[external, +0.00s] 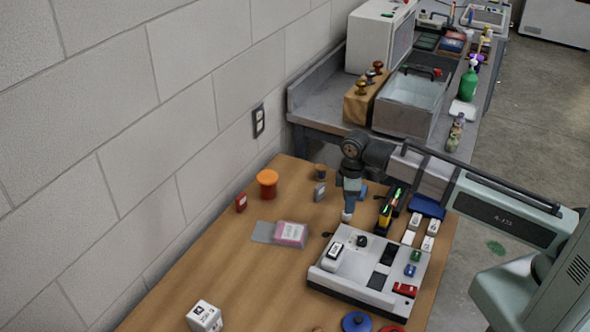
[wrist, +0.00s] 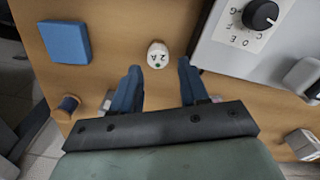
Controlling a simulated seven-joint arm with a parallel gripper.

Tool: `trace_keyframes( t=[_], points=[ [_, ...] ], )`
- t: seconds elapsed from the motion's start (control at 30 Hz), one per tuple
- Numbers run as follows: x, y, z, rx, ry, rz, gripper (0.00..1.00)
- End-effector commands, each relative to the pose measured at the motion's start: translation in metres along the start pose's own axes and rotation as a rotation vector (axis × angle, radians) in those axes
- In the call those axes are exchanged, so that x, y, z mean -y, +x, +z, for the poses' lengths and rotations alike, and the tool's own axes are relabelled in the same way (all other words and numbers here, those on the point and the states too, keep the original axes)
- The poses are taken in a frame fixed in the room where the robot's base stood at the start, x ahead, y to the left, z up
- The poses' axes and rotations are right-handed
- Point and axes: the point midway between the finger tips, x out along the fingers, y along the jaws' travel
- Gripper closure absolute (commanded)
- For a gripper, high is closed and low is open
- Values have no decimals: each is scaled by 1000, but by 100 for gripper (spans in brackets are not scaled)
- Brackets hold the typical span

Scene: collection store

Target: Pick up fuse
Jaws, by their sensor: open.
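A small white rounded piece with dark marks and a green dot, which looks like the fuse (wrist: 158,54), stands on the wooden table in the wrist view. In the external view it shows as a small white tip (external: 347,216) just under my gripper (external: 350,205). My gripper (wrist: 160,72) is open, pointing down, with its two blue fingers apart. The fuse appears between and slightly beyond the fingertips in the wrist view. I cannot tell whether the fingers touch it.
A light grey panel box (external: 337,281) with a black dial (wrist: 260,15) stands close by. A blue block (wrist: 66,42) and a brown spool (wrist: 69,103) are on the other side. An orange-lidded jar (external: 267,178) and pink-white box (external: 291,234) stand left.

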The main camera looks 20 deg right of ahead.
Motion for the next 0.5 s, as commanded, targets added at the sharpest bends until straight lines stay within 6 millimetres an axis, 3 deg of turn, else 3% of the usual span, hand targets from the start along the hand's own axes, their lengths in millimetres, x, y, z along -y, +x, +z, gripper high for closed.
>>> trace_keyframes(
  t=[0.5],
  points=[
    [-2,26,-2,0,0,0,56]
  ],
)
